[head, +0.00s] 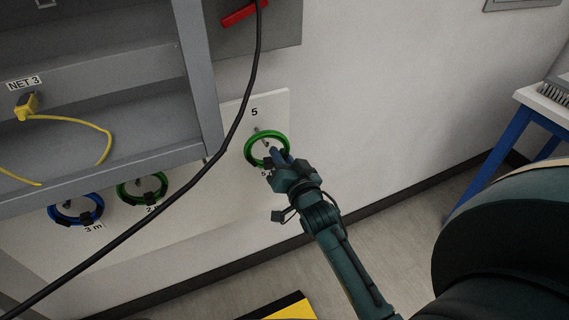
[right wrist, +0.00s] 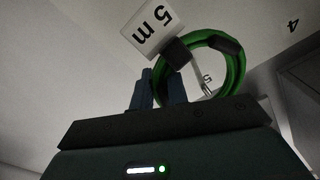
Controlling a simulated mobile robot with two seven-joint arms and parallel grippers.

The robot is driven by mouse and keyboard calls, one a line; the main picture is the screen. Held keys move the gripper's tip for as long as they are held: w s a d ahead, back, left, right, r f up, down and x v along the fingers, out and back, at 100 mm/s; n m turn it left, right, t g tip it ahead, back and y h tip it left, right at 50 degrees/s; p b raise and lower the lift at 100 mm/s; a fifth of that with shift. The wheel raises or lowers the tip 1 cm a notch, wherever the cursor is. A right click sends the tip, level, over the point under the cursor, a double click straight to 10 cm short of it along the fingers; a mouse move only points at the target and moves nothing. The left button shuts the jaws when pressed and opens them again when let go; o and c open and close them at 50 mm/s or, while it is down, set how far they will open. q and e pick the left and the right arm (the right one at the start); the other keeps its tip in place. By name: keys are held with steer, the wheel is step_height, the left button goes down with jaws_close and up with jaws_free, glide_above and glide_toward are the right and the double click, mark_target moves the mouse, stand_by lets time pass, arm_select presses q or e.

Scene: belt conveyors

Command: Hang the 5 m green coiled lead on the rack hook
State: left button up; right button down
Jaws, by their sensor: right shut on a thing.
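The green coiled lead (head: 248,158) is a ring with black ties, held up at the white board under the number 5. In the right wrist view the lead (right wrist: 239,68) carries a white "5 m" tag (right wrist: 152,27). My right gripper (head: 275,163) is shut on its lower side, at a dark tie. The rack hook (head: 258,130) shows at the ring's upper left; a metal hook also shows through the ring in the right wrist view (right wrist: 205,87). I cannot tell whether the ring rests on it. My left gripper is not in view.
A blue coil (head: 54,217) tagged 3 m and another green coil (head: 121,196) hang lower left. A black cable (head: 222,150) crosses in front of the grey rack (head: 190,60). A yellow lead is plugged in at NET 3. A blue-legged table (head: 490,165) stands right.

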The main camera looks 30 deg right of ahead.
arm_select(q)
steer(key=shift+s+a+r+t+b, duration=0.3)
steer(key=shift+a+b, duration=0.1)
steer(key=shift+b, duration=0.35)
arm_select(e)
steer(key=w, duration=0.1)
steer(key=w+f, duration=0.1)
steer(key=shift+w+f, duration=0.3)
steer(key=c, duration=1.7)
jaws_free()
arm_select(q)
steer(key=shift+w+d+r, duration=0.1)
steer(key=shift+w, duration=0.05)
arm_select(e)
steer(key=o, duration=0.4)
steer(key=shift+f, duration=0.1)
